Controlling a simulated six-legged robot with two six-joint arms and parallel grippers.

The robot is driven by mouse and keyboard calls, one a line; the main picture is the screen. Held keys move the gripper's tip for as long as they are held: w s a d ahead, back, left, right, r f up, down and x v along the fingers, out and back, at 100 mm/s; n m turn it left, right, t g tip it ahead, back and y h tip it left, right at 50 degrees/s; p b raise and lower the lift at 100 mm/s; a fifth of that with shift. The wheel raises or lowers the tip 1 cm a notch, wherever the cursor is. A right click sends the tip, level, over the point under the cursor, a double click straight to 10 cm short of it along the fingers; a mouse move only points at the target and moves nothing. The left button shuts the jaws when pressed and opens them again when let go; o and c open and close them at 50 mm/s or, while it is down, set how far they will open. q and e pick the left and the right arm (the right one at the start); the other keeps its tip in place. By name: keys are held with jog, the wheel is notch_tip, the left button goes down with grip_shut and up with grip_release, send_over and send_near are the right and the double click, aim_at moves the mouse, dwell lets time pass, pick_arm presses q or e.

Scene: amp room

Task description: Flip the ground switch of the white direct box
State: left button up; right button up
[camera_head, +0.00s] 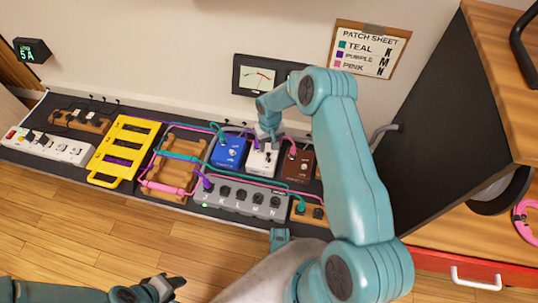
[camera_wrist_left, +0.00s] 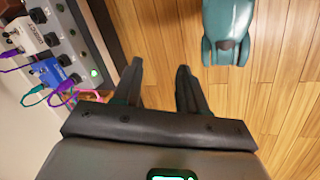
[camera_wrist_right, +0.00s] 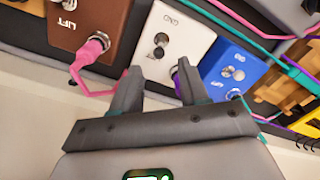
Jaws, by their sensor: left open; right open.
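The white direct box (camera_head: 262,160) stands in the row on the low black board, between a blue box (camera_head: 229,152) and a brown box (camera_head: 297,165). In the right wrist view the white box (camera_wrist_right: 190,38) shows a small metal toggle switch (camera_wrist_right: 160,42) beside upside-down lettering. My right gripper (camera_wrist_right: 159,68) is open, its fingertips near the white box's edge, just short of the switch; I cannot tell whether they touch the box. A purple plug (camera_wrist_right: 177,82) is partly hidden by one finger. My left gripper (camera_wrist_left: 160,68) is open and empty over the wooden floor, away from the boxes.
A pink plug (camera_wrist_right: 90,48) and cable sit beside the right gripper's finger. A grey pedal strip (camera_head: 240,200) lies in front of the boxes. A yellow rack (camera_head: 124,148) and power strip (camera_head: 50,146) are at left. A black cabinet (camera_head: 440,130) stands at right.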

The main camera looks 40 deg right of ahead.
pick_arm(q)
jog(key=shift+w+a+f+b, duration=0.15)
jog(key=shift+w+f+b, duration=0.25)
jog(key=shift+f, duration=0.2)
jog(key=shift+w+a+f+b, duration=0.1)
jog(key=shift+w+f+b, duration=0.3)
jog(key=shift+f, duration=0.15)
pick_arm(e)
notch_tip(320, 180, down, 6)
jog(key=shift+r, duration=0.1)
grip_shut()
